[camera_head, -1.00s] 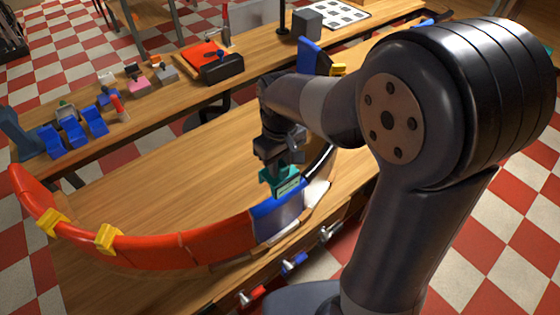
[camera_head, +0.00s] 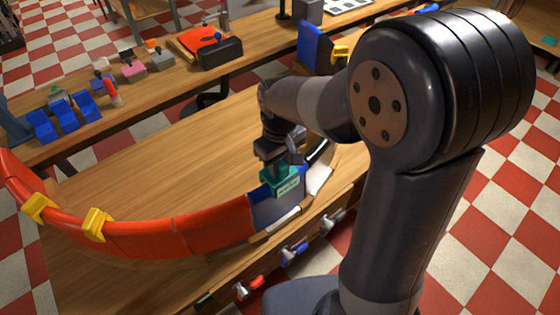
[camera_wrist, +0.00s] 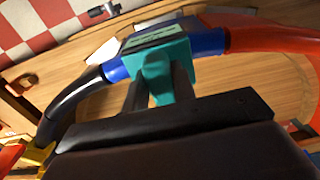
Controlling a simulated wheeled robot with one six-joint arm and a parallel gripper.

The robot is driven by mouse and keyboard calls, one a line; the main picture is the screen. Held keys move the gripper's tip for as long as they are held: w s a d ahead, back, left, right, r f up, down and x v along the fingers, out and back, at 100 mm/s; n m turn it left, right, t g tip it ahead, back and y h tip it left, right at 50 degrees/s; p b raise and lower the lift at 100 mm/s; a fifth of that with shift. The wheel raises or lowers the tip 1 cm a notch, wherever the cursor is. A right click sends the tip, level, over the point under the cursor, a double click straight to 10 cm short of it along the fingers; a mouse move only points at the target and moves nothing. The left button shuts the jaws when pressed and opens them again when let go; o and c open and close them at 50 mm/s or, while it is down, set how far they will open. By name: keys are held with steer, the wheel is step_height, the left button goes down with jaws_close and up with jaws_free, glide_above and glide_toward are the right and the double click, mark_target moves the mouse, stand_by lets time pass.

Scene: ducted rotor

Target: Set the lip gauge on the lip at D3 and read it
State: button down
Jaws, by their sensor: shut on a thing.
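The lip gauge is a teal block with a grey display; it shows in the head view (camera_head: 283,182) and the wrist view (camera_wrist: 178,56). My gripper (camera_wrist: 160,88) is shut on its teal stem. In the head view my gripper (camera_head: 279,163) hangs above the ring. The gauge is at the blue section of the duct ring (camera_head: 262,212), where the red part meets the white and black part. In the wrist view the blue section (camera_wrist: 207,40) lies right behind the gauge. I cannot tell whether the gauge touches the lip. The display text is too small to read, and no D3 mark is legible.
The red ring part (camera_head: 180,236) carries yellow clamps (camera_head: 97,224). Small clamps with red and blue parts (camera_head: 294,249) sit along the bench front. A back bench holds blue blocks (camera_head: 64,117) and a black case (camera_head: 221,52). The wood inside the ring (camera_head: 170,165) is clear.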

steer(key=shift+f, duration=0.45)
stand_by(0.6)
steer(key=c, duration=1.1)
jaws_free()
step_height(320, 180, up, 11)
steer(key=shift+f+b, duration=0.1)
steer(key=shift+b, duration=0.45)
steer(key=shift+f, duration=0.1)
step_height(320, 180, down, 11)
steer(key=shift+r+p, duration=0.15)
steer(key=shift+p, duration=0.2)
steer(key=shift+r, duration=0.3)
steer(key=shift+f, duration=0.1)
